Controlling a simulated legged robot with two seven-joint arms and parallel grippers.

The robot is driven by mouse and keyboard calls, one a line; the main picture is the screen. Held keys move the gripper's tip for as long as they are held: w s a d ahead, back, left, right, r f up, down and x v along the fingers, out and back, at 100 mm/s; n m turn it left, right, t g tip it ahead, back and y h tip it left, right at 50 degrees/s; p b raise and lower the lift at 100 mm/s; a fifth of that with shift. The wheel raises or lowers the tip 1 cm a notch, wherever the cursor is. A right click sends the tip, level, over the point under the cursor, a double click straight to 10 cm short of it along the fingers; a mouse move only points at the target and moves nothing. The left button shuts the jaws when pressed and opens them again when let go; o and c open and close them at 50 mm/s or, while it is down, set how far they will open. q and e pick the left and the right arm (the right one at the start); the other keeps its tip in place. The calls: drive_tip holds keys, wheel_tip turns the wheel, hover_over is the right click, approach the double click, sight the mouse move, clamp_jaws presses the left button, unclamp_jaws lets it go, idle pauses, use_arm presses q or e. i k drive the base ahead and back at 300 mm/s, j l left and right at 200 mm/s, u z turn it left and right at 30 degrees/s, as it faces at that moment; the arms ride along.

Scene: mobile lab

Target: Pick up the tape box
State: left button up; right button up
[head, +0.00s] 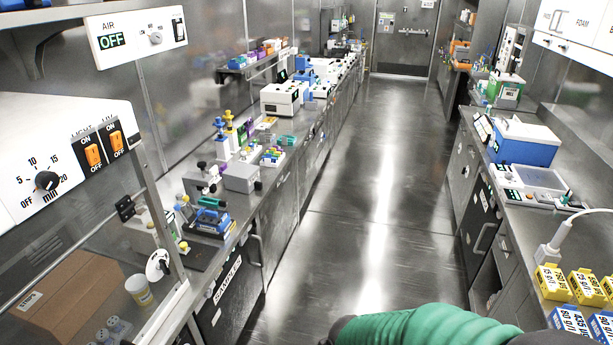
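A brown cardboard box (72,292) with a small white label lies inside the hood at the lower left. Yellow boxes (552,282) and blue-and-white boxes (570,322) with printed labels stand on the right bench at the lower right. A green-sleeved part of my own arm crosses the bottom edge, right of centre. Neither of my grippers shows.
A long left bench holds a grey block (241,177), white instruments (281,98) and racks. The right bench carries a blue box with a white lid (524,142) and a white cable (563,231). The floor aisle (375,200) is clear up to the far door (404,43).

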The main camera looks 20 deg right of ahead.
sight(241, 178)
drive_tip(key=z, duration=0.4)
drive_tip(key=u, duration=0.45)
drive_tip(key=i+l+u, duration=0.5)
drive_tip(key=u, duration=0.25)
drive_tip(key=i+l+u, duration=0.15)
drive_tip(key=l+u, duration=0.2)
drive_tip(key=l, duration=0.2)
drive_tip(key=i+l, duration=0.15)
drive_tip(key=l, duration=0.3)
drive_tip(key=i+l+u, duration=0.1)
drive_tip(key=l, duration=0.35)
drive_tip(key=i+l, duration=0.2)
drive_tip(key=l, duration=0.3)
drive_tip(key=i+l+u, duration=0.1)
drive_tip(key=l, duration=0.35)
drive_tip(key=i+l, duration=0.15)
drive_tip(key=l, duration=0.35)
drive_tip(key=i+l+u, duration=0.1)
drive_tip(key=l, duration=0.35)
drive_tip(key=i+l, duration=0.1)
drive_tip(key=l, duration=0.4)
